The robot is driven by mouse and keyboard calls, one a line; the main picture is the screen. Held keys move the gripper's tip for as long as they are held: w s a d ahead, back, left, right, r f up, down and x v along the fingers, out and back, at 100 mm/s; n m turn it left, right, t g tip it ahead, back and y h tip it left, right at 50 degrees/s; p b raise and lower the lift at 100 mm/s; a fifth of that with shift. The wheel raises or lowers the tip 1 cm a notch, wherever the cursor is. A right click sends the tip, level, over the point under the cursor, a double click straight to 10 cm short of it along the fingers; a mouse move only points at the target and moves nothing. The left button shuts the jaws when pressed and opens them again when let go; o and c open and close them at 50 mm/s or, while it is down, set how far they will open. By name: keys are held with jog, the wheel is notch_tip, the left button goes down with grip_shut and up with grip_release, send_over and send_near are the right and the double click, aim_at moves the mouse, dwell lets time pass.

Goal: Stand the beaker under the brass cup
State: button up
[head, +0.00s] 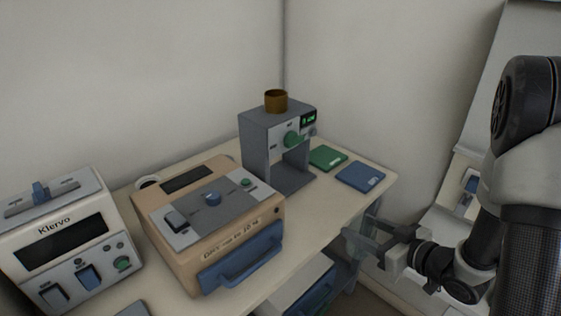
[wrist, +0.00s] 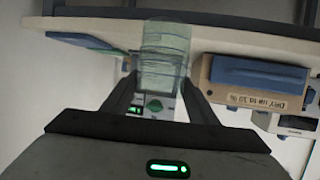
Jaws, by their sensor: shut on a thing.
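The brass cup (head: 276,101) sits on top of a grey machine (head: 258,150) with a green knob, a lit green display and an open bay above a grey base. In the wrist view, a clear, greenish beaker (wrist: 165,50) is between the fingers of my gripper (wrist: 163,88), which is shut on it. In the head view, my gripper (head: 376,242) is at the table's right front edge, to the right of and lower than the machine. The beaker is only faint there. The machine's knob and display show behind the beaker in the wrist view; the cup is hard to make out there.
A green pad (head: 327,157) and a blue pad (head: 360,177) lie right of the machine on the table (head: 345,201). A tan box with a blue handle (head: 240,262) and a white Klervo unit (head: 65,240) stand to the left. Drawers (head: 300,290) are below the tabletop.

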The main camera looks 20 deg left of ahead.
jog(key=w+a, duration=0.8)
jog(key=a, duration=0.1)
jog(key=w+a, duration=0.8)
jog(key=a, duration=0.1)
jog(key=w+a, duration=0.9)
jog(key=a, duration=0.1)
jog(key=shift+d+f+b, duration=0.1)
jog(key=shift+f+b, duration=0.1)
jog(key=shift+b, duration=0.25)
jog(key=o, duration=1.2)
